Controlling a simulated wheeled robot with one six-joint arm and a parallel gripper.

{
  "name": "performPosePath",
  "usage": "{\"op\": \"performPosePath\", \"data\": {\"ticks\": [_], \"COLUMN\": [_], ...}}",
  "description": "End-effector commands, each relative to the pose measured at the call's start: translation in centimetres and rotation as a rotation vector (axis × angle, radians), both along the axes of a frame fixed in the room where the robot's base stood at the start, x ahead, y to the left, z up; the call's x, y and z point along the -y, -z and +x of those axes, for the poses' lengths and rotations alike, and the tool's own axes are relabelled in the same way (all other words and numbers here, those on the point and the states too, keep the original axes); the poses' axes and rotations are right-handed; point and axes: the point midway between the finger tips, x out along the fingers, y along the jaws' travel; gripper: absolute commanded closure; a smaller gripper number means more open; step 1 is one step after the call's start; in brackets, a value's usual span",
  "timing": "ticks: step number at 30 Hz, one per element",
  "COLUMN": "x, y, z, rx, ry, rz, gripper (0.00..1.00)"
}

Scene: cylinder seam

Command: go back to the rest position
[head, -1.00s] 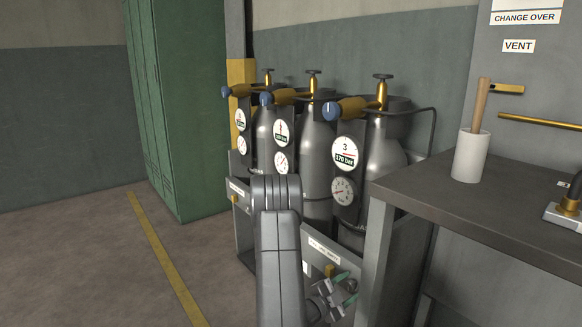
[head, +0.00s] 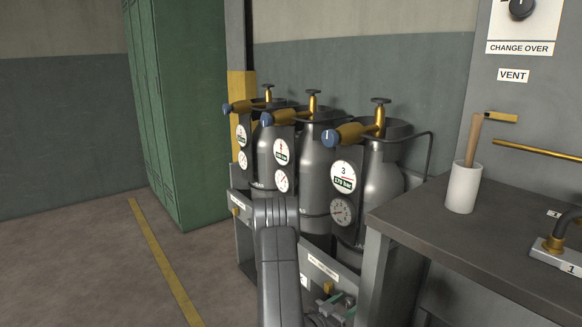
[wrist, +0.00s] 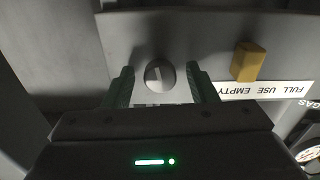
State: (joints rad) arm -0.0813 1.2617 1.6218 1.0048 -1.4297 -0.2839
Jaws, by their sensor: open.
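My gripper (wrist: 160,70) is open in the wrist view, its two green fingers apart with nothing held.
Several grey gas cylinders (head: 380,185) with gauges stand in the rack. A yellow tab (wrist: 248,62) sits beside a "FULL USE EMPTY" label. A bench (head: 420,222) with a white cup (head: 463,188) stands right. Floor left of my arm is clear, before a green locker (head: 190,120).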

Motion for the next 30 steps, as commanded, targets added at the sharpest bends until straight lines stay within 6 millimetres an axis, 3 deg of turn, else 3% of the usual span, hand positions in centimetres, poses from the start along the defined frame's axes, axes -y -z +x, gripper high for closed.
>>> {"op": "performPosePath", "data": {"ticks": [12,30], "x": [0.00,0.01], "y": [-0.21,-0.44], "z": [0.02,0.02], "rx": [-0.207,-0.234], "ry": [0.000,-0.012], "rz": [-0.163,-0.174], "gripper": [0.48,0.48]}}
